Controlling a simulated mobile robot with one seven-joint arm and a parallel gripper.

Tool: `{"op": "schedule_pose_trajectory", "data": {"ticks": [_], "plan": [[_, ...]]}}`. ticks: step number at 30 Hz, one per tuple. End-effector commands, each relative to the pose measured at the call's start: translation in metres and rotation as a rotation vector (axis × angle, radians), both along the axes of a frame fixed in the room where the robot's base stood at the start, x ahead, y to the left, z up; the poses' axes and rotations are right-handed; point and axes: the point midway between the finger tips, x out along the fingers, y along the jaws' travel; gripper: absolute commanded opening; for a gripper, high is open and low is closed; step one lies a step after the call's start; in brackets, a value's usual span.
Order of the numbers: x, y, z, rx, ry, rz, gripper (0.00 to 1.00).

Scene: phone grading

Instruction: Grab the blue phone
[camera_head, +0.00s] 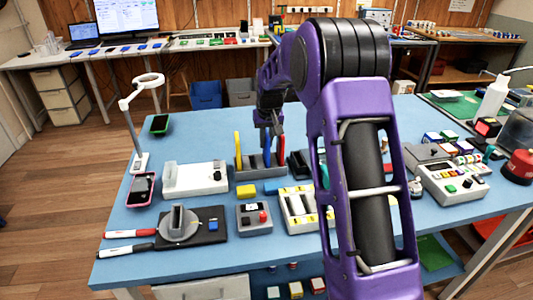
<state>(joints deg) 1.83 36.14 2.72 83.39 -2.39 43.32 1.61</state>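The blue phone (267,150) stands upright in a dark grey slotted rack (260,172) near the middle of the blue table. A yellow phone (238,149) stands to its left and a red one (281,151) close to its right in the same rack. My gripper (270,127) points down directly over the top of the blue phone. The fingertips are small and dark here, so I cannot tell whether they are open, touching the phone or shut on it. My purple arm hides part of the table right of the rack.
A white box (195,179) and a ring lamp (139,159) stand left of the rack. The table's left front is mostly clear between things.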

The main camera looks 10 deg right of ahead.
Motion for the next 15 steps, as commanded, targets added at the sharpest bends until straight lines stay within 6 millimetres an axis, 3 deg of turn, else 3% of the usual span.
{"op": "schedule_pose_trajectory", "data": {"ticks": [8, 15], "plan": [[0.000, 0.000, 0.003, 0.000, -0.001, 0.000, 0.00], [0.000, 0.000, 0.019, 0.000, -0.001, 0.000, 0.00]]}}
